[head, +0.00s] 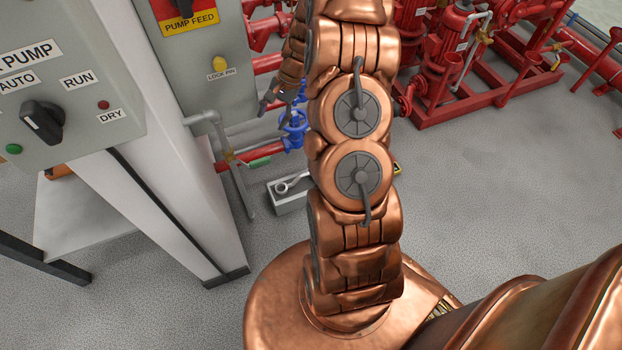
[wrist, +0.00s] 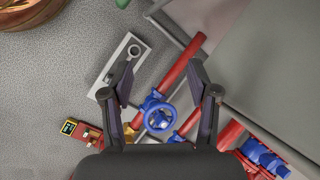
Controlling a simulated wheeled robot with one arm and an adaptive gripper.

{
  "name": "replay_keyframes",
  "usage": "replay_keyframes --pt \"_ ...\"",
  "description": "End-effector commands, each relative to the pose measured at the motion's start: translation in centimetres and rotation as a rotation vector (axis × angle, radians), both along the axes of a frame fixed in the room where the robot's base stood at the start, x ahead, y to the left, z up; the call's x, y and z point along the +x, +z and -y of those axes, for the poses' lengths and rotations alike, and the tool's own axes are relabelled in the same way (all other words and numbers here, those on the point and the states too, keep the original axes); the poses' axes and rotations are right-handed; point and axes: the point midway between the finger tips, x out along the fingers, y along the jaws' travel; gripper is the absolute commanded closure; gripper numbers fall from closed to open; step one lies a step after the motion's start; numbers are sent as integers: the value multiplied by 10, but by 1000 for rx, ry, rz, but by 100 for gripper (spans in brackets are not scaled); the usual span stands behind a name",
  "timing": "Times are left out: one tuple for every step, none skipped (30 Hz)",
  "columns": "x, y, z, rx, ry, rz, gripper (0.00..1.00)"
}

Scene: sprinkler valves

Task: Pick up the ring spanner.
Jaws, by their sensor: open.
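The ring spanner (head: 293,183) is a grey metal tool lying on a light grey block or tray (head: 288,206) low on the floor, partly hidden behind my arm in the head view. In the wrist view its round ring end (wrist: 134,50) shows at the upper end of the tray (wrist: 126,43), and its handle runs down-left. My gripper (wrist: 161,63) is open and empty, its two dark fingers spread. The spanner lies just left of the left fingertip in the picture and below it; the gap cannot be judged. In the head view my gripper (head: 268,103) is above and beyond the tray.
A blue handwheel valve (wrist: 158,116) on a red pipe shows below and between my fingers. A pump control cabinet (head: 60,70) and white post (head: 165,190) stand at left. Red pump pipework (head: 440,95) stands at the back right. The grey floor (head: 500,200) at right is clear.

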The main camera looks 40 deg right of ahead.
Motion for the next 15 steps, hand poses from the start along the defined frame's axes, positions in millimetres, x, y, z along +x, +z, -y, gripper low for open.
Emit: replay_keyframes --pt "2 -27 14 6 -42 -6 40" --pt "3 -39 22 9 -67 -7 40" --pt "4 -55 33 12 -100 -10 40" --pt "5 -66 41 14 -125 -12 40" --pt "5 -78 49 17 -151 -15 40" --pt "4 -95 59 21 -187 -21 40" --pt "3 -108 67 25 -213 -25 40" --pt "3 -120 76 26 -239 -26 40" --pt "1 -137 88 28 -274 -30 40" --pt "-1 -151 96 30 -300 -35 40" --pt "-3 -164 104 33 -327 -39 40" --pt "-6 -181 114 36 -363 -45 40" --pt "-9 -195 122 38 -388 -50 40" --pt "-13 -208 130 39 -415 -55 40" --pt "-16 -225 141 38 -449 -58 40"
